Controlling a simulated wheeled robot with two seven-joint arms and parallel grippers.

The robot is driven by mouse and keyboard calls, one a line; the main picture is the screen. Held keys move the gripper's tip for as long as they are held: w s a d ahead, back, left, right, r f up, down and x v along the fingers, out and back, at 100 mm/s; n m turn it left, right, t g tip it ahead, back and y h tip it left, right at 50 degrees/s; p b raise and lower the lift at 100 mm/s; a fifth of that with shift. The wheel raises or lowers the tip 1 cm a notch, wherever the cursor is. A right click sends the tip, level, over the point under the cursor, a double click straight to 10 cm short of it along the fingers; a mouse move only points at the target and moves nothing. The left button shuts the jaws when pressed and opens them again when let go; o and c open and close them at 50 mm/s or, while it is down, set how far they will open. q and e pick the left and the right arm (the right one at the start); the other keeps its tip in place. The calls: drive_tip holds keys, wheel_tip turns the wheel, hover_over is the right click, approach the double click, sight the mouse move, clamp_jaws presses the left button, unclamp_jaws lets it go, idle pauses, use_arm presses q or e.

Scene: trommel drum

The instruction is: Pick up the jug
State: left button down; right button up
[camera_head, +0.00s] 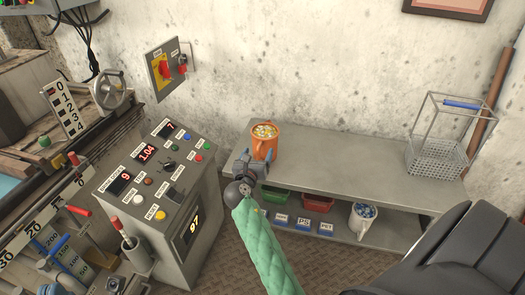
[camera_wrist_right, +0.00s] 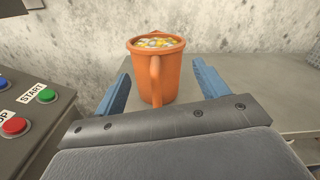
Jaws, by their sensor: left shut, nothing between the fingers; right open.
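The orange jug (camera_head: 265,146) stands upright on the grey bench against the wall, filled with white and yellow pieces. In the right wrist view the jug (camera_wrist_right: 173,78) is straight ahead, with its handle turned toward me. My right gripper (camera_head: 251,162) is open, its blue fingers spread just in front of the jug. In the wrist view the fingers (camera_wrist_right: 162,88) show to the left and right of the jug. They look short of it, and I see no contact. My left gripper is not in view.
A grey control cabinet (camera_head: 160,190) with buttons and displays stands left of the bench (camera_head: 340,165). A wire basket (camera_head: 437,160) sits at the bench's right end. The lower shelf holds green and red bins (camera_head: 318,203), blue labelled boxes and a white container (camera_head: 361,222) of blue pieces. The bench middle is clear.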

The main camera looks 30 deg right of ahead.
sight(259, 148)
drive_tip(key=shift+w+a+f+b+x, duration=0.1)
drive_tip(key=shift+b+x, duration=0.15)
drive_tip(key=shift+x, duration=0.65)
drive_tip(key=shift+w+a+f+b+x, duration=0.15)
drive_tip(key=shift+b+x, duration=0.15)
drive_tip(key=shift+x, duration=0.6)
drive_tip(key=shift+d+f+b+x, duration=0.1)
drive_tip(key=shift+b+x, duration=0.15)
drive_tip(key=shift+x, duration=0.65)
drive_tip(key=shift+w+d, duration=0.3)
drive_tip(key=shift+d, duration=0.05)
clamp_jaws()
